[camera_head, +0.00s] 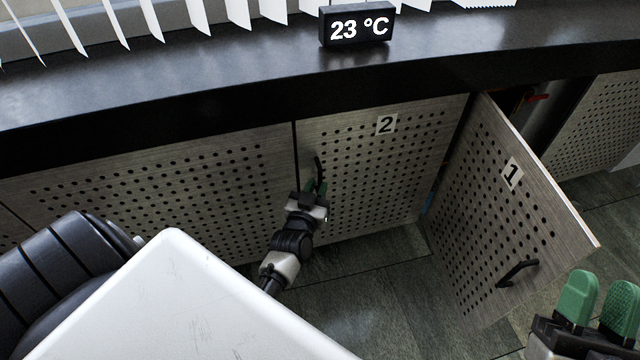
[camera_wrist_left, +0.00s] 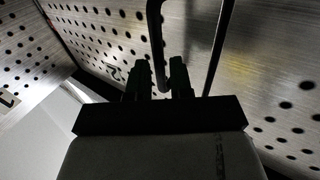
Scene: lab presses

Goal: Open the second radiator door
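Door 2 (camera_head: 375,170) is a perforated wooden panel with a "2" label, closed flush in the radiator front. Its dark curved handle (camera_head: 318,168) is at its left edge and also shows in the left wrist view (camera_wrist_left: 157,40). My left gripper (camera_head: 315,187) is at this handle, with the handle's end between its two fingers; whether they press on it is unclear. My right gripper (camera_head: 599,292) has green fingers with a gap between them, empty, at the lower right, beside door 1.
Door 1 (camera_head: 490,215) stands swung open to the right of door 2, its handle (camera_head: 517,272) near its lower edge. A black sill (camera_head: 230,75) with a thermometer display (camera_head: 357,27) runs above. Another perforated panel (camera_head: 160,195) is at left. Tiled floor (camera_head: 370,300) below is clear.

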